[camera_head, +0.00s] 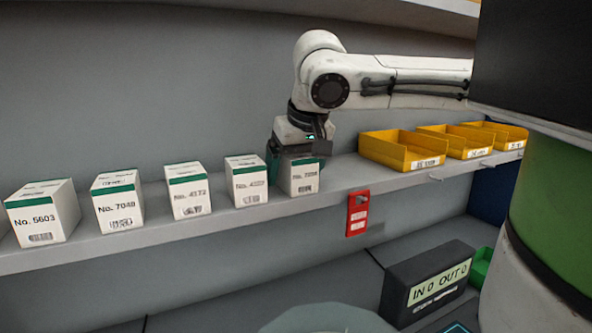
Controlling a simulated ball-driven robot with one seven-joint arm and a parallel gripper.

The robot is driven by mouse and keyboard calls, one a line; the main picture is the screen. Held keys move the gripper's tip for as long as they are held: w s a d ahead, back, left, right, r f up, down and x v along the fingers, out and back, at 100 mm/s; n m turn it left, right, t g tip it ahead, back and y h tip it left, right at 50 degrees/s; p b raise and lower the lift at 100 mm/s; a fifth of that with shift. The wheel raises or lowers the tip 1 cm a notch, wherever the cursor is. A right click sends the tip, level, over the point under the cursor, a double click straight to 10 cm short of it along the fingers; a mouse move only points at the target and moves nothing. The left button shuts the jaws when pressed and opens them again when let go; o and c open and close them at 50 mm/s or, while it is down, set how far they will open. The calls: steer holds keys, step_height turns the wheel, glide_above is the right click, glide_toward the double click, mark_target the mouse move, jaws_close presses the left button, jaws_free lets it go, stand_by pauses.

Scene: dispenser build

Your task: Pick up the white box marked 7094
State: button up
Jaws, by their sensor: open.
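Several white boxes with green top bands stand in a row on the grey shelf (150,231). The leftmost box (42,212) reads No. 5603 and the second box (117,202) seems to read 7048. The third box (189,191) seems to read 4172. The fourth box (247,184) and the rightmost box (303,181) have numbers too blurred to read surely. I cannot make out 7094 on any box. My gripper (298,158) is open and pointing down at the rightmost box, covering part of its top. I cannot tell whether it touches it.
Yellow bins (403,150) stand on the shelf to the right of the boxes. Below stand a dark box (432,283) marked IN 0 OUT 0 and a green bin (482,267). An upper shelf edge (440,14) runs overhead.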

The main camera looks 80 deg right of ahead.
steer(key=shift+d+f, duration=0.1)
steer(key=shift+f, duration=0.1)
steer(key=shift+c, duration=0.4)
steer(key=c, duration=1.1)
steer(key=shift+r, duration=0.15)
steer(key=shift+w+r, duration=0.1)
steer(key=shift+r, duration=0.35)
step_height(320, 180, up, 2)
steer(key=shift+r, duration=0.1)
steer(key=s+a+r, duration=0.2)
steer(key=s+r, duration=0.1)
steer(key=s, duration=0.1)
steer(key=s+a+r+b, duration=0.1)
steer(key=s+a+r, duration=0.1)
steer(key=s+r, duration=0.1)
steer(key=s+a+r+b, duration=0.1)
steer(key=s+a+r, duration=0.2)
steer(key=s, duration=0.2)
steer(key=shift+s+r, duration=0.1)
steer(key=shift+r, duration=0.25)
